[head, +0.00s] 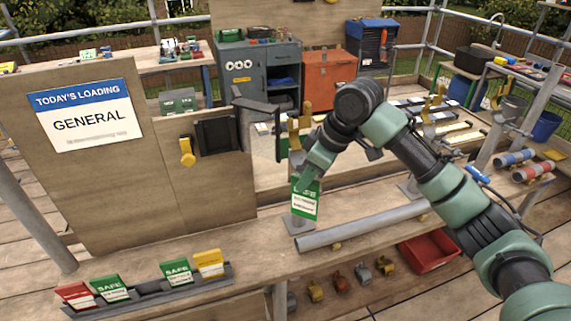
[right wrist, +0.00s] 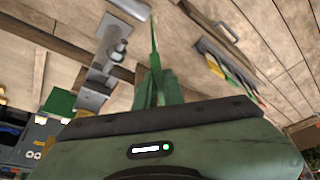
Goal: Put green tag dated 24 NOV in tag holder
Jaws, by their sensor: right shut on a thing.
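My right gripper (head: 311,178) is shut on a green SAFE tag (head: 304,204), held upright above the bench in front of the plywood board. The date on the tag is too small to read. In the right wrist view the tag (right wrist: 154,45) shows nearly edge-on beyond the fingers (right wrist: 158,90). A dark frame (head: 217,135) on the board, left of my gripper, looks like the tag holder; the tag is apart from it. A grey rack (head: 205,285) at the front left holds a red tag (head: 75,296), two green SAFE tags (head: 177,272) and a yellow tag (head: 209,263). My left gripper is not in view.
A "TODAY'S LOADING" sign (head: 86,115) and a yellow hook-like piece (head: 187,152) are on the board. A dark bracket (head: 257,105) juts out beside the frame. A grey pipe (head: 362,226) lies on the bench. A red bin (head: 430,252) stands below.

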